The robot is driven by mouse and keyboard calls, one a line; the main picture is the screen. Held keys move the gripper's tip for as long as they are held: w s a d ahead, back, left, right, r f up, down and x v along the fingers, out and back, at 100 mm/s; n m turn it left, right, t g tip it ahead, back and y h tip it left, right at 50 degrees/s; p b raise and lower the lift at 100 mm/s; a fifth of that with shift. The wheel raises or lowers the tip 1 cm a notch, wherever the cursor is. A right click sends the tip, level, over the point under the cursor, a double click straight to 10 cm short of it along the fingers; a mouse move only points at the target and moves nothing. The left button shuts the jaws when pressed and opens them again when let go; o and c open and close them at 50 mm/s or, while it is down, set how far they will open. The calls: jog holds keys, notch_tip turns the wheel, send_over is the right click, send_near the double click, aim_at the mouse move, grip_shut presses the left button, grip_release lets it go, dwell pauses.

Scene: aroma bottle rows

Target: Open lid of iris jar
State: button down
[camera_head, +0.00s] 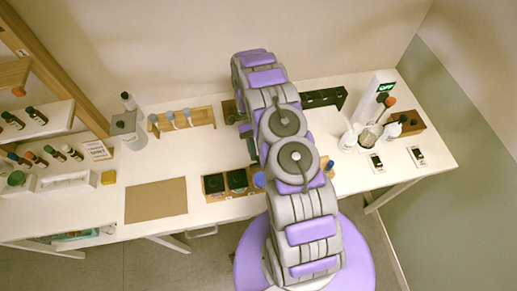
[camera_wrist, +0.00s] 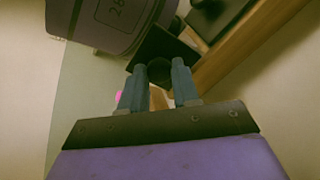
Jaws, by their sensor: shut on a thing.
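My gripper (camera_wrist: 160,75) shows in the wrist view, its two blue-grey fingers closed around a dark round knob. The knob joins a black square lid (camera_wrist: 155,45) just past the fingertips. I cannot read which jar this lid belongs to. In the head view my arm hides the gripper and what it holds. Two dark square jar tops, the left one (camera_head: 214,184) and the right one (camera_head: 237,180), sit in a wooden tray at the table's front edge, just left of my arm. No iris label is readable.
A wooden rack with several blue-capped bottles (camera_head: 187,119) stands at the back. A brown mat (camera_head: 156,200) lies front left. A black rack (camera_head: 324,97) is behind my arm. A white device (camera_head: 374,95) and small bottles stand at the right. White table (camera_head: 180,160) is bare around the middle left.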

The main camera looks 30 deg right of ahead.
jog(key=shift+p, duration=0.3)
dwell(0.4)
jog(key=c, duration=1)
grip_release()
jog(key=shift+o, duration=1)
jog(key=r+p, duration=0.1)
jog(key=s+r+p, duration=0.1)
jog(key=p, duration=0.1)
jog(key=r+p, duration=0.1)
jog(key=shift+s+a+r, duration=0.25)
jog(key=shift+s+r, duration=0.05)
jog(key=shift+s, duration=0.1)
jog(key=s+a+r+b, duration=0.1)
jog(key=s+a, duration=0.1)
jog(key=s, duration=1.1)
jog(key=shift+s+a+r, duration=0.15)
jog(key=shift+s+a, duration=0.2)
jog(key=shift+s, duration=0.05)
